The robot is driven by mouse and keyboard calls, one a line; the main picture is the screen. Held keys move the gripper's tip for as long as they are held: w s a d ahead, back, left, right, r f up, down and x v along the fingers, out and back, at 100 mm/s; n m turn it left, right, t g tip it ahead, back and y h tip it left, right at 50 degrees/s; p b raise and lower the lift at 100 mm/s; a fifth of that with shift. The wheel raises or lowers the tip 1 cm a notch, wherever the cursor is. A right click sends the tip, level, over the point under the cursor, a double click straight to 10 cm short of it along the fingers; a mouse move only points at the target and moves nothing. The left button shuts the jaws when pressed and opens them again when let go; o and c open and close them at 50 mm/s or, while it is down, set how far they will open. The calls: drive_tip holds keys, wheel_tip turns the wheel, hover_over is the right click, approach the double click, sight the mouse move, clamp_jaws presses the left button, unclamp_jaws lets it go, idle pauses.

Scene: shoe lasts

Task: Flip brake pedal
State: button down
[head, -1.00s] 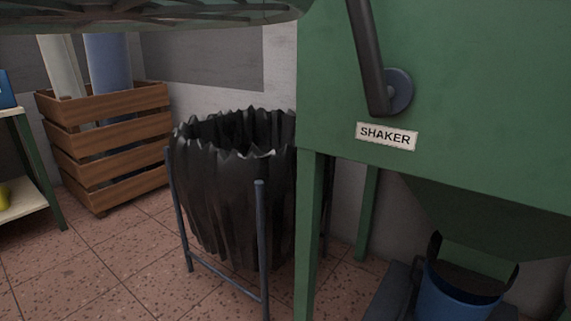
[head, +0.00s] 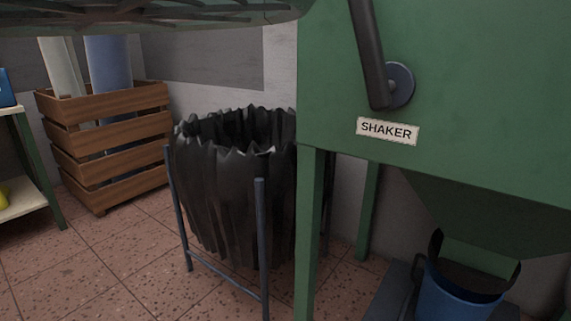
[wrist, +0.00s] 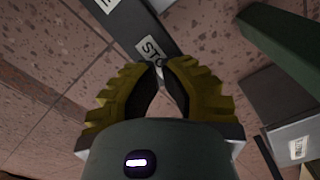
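My gripper (wrist: 160,68) shows in the wrist view, with yellow ribbed fingers and dark inner pads. Its fingertips meet, with an empty wedge-shaped gap behind them. My gripper is not visible in the head view.
A green machine (head: 460,80) labelled "SHAKER" (head: 387,131) has a dark lever (head: 369,60). A blue bucket (head: 455,300) stands beneath. A black bag-lined bin (head: 235,200) and wooden crate (head: 105,145) stand left. A green beam (wrist: 285,40) crosses the wrist view's upper right.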

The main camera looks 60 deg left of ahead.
drive_tip(key=shift+f+b, duration=0.95)
drive_tip(key=shift+f, duration=0.55)
idle(0.6)
wheel_tip(320, 180, up, 7)
drive_tip(key=p, duration=0.6)
drive_tip(key=shift+r, duration=0.1)
